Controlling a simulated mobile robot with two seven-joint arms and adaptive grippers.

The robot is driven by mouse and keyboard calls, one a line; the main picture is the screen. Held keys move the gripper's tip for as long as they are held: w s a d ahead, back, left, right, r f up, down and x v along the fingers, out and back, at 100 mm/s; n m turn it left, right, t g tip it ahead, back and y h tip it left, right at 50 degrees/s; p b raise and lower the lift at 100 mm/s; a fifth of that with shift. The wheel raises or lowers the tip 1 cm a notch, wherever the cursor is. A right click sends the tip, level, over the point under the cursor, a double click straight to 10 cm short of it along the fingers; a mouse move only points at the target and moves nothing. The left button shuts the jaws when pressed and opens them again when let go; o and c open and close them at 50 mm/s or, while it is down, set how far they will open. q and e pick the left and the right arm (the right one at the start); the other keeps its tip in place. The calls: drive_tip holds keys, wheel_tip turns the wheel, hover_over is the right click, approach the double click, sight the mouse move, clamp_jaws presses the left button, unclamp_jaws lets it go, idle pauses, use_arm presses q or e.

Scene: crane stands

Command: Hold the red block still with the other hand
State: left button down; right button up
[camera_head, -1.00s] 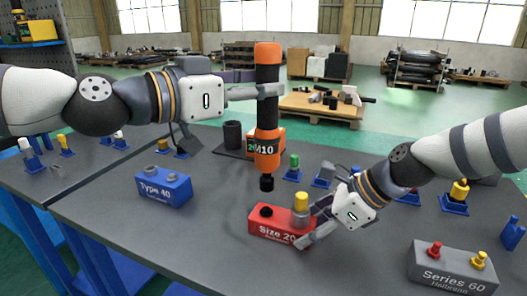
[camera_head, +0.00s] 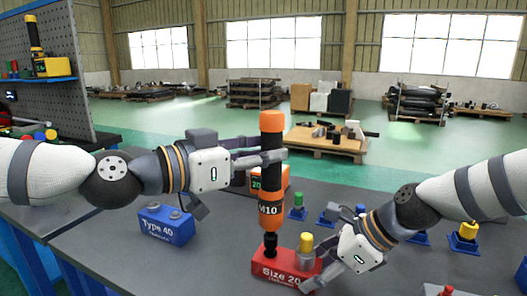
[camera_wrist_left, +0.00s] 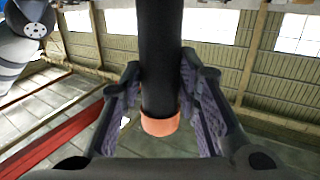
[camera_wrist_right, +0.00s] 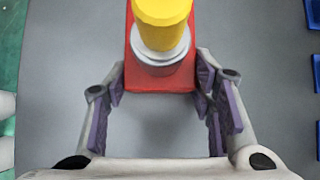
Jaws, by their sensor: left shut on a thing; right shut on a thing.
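The red block (camera_head: 284,270), marked "Size 20", sits on the grey table. It carries a yellow-topped metal piece (camera_head: 306,244) at its right end; both also show in the right wrist view. My right gripper (camera_head: 314,273) is shut on the block's right end; in the right wrist view its fingers (camera_wrist_right: 159,90) flank the block's near end. My left gripper (camera_head: 270,157) is shut on an upright orange and black tool (camera_head: 270,188) marked "M10", which stands between the fingers in the left wrist view (camera_wrist_left: 160,60). The tool's black tip meets the block's left end; whether it is seated is unclear.
A blue "Type 40" block (camera_head: 166,226) stands to the left. An orange box (camera_head: 282,178) is behind the tool. Small stands with green (camera_head: 298,199) and yellow (camera_head: 468,231) pieces are to the right. The table is clear between the blue and red blocks.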

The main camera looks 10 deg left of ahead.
sight(263, 132)
use_arm(q)
drive_tip(key=shift+f, duration=0.95)
use_arm(e)
drive_tip(key=shift+r, duration=0.1)
idle(3.5)
use_arm(q)
drive_tip(key=shift+r, duration=2.65)
use_arm(e)
drive_tip(key=o, duration=1.5)
